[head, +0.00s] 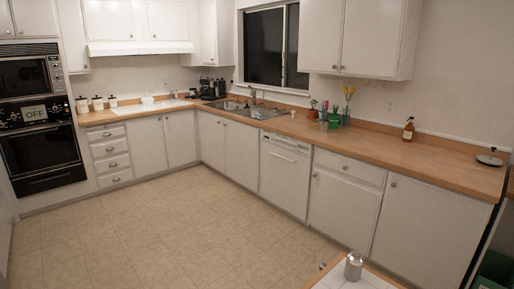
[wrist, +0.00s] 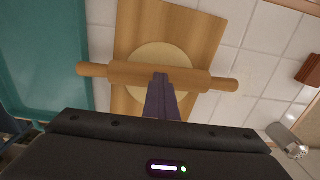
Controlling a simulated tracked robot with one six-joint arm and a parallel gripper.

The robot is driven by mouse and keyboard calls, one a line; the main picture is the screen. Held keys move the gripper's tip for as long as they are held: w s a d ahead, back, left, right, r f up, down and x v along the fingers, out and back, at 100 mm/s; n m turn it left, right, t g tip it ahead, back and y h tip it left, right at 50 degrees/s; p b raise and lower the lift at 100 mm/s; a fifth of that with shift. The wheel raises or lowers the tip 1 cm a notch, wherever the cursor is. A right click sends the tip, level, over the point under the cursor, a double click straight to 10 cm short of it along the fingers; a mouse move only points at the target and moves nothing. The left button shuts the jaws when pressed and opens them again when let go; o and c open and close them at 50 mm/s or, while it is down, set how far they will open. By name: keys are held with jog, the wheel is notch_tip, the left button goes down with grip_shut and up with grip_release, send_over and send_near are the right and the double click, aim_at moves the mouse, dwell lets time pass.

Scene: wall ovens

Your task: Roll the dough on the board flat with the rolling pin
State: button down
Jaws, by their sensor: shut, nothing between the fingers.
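In the wrist view, a wooden rolling pin (wrist: 125,73) lies crosswise over a flat, round, pale piece of dough (wrist: 160,53). The dough is on a wooden board (wrist: 205,25). My gripper (wrist: 160,78) is shut and empty. Its fingertips appear over the middle of the pin and hide part of it; I cannot tell whether they touch it. The head view shows none of the pin, dough, board or my gripper.
A teal tray (wrist: 40,60) is left of the board. A metal canister (wrist: 285,140) stands on white tiles at the right; one also shows in the head view (head: 353,267). A brown block (wrist: 309,70) is at the right edge. Open floor (head: 180,235) lies before the cabinets.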

jog(key=shift+w+d+f, duration=0.1)
jog(key=shift+w+d, duration=0.7)
jog(key=shift+d, duration=0.05)
dwell(5.2)
jog(key=shift+s+a, duration=0.45)
jog(key=shift+a, duration=0.05)
dwell(1.1)
